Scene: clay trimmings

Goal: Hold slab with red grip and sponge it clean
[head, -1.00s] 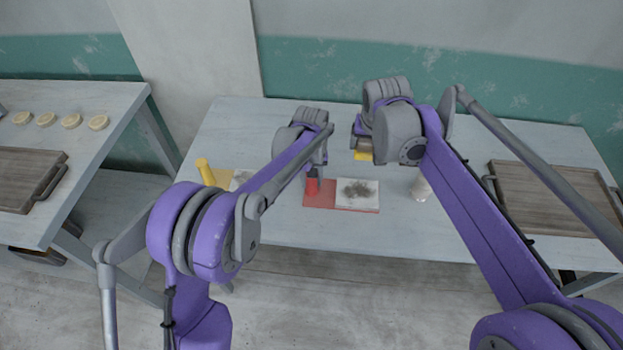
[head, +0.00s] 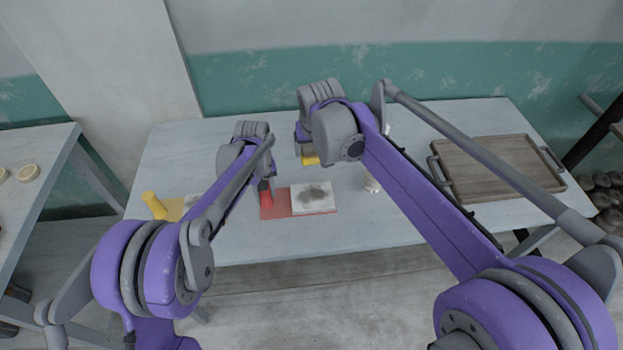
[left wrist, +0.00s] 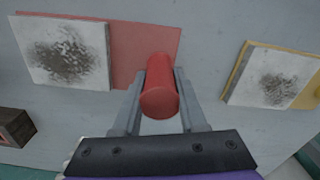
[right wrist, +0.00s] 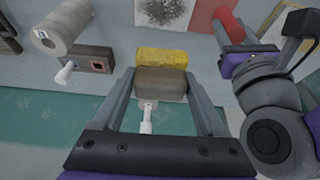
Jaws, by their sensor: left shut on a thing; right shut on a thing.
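A white slab (head: 312,197) with a dark grey smudge lies on a red board (head: 276,205) with an upright red grip (head: 266,197). The smudged slab also shows in the left wrist view (left wrist: 65,52). My left gripper (left wrist: 158,92) is shut on the red grip, left of the slab. My right gripper (right wrist: 160,85) is shut on a sponge (right wrist: 160,58), yellow with a brown-grey upper block. In the head view the sponge's yellow part (head: 310,160) is behind the slab, apart from it; the arm hides part of it.
A second smudged slab (left wrist: 270,78) lies on a yellow board with a yellow grip (head: 154,205) at the left. A wooden tray (head: 490,165) is at the table's right. A side table (head: 45,150) stands left.

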